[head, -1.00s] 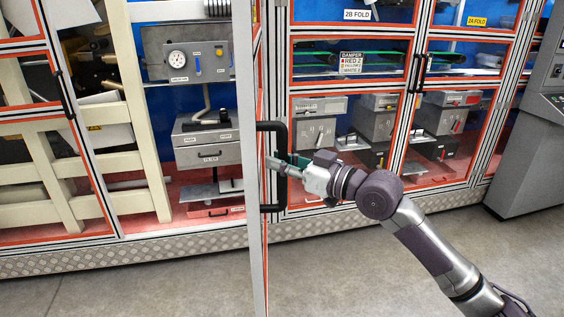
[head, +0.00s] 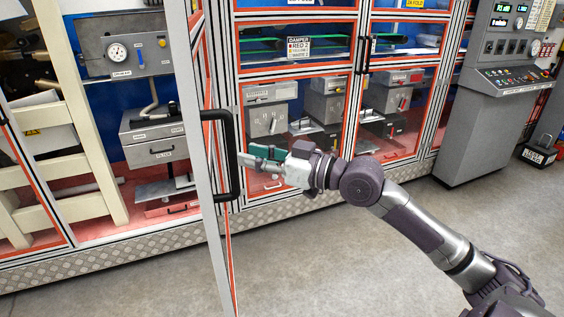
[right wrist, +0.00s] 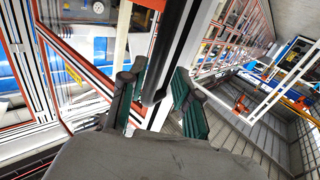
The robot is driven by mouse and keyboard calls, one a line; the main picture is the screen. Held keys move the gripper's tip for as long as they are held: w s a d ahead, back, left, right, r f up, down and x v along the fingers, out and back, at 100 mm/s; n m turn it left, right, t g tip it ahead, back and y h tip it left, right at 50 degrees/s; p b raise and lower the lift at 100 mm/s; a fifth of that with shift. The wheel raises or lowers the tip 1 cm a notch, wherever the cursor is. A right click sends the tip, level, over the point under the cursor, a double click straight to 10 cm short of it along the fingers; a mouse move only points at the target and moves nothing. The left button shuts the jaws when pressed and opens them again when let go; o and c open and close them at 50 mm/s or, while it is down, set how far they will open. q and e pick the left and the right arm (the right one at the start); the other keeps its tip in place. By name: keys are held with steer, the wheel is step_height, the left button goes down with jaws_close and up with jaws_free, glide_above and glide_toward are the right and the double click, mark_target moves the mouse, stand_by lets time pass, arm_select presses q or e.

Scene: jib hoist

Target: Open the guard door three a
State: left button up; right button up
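The guard door (head: 205,165), a pale framed panel with red edging, stands swung out from the cabinet and shows almost edge-on in the head view. No label on it is readable. Its black D-shaped handle (head: 233,150) faces right. My right gripper (head: 246,158) is just right of the handle's bar, its tips beside it. In the right wrist view the black handle bar (right wrist: 172,45) shows between the two spread green-padded fingers (right wrist: 160,100), which look apart from it. My left gripper is not in view.
Behind the door, the open bay holds a gauge box (head: 118,54) and a grey filter box (head: 155,137). Closed glazed doors (head: 400,112) stand to the right, then a grey control console (head: 495,100). The floor (head: 330,255) in front is clear.

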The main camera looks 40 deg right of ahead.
steer(key=v, duration=0.6)
steer(key=shift+s, duration=0.2)
stand_by(0.4)
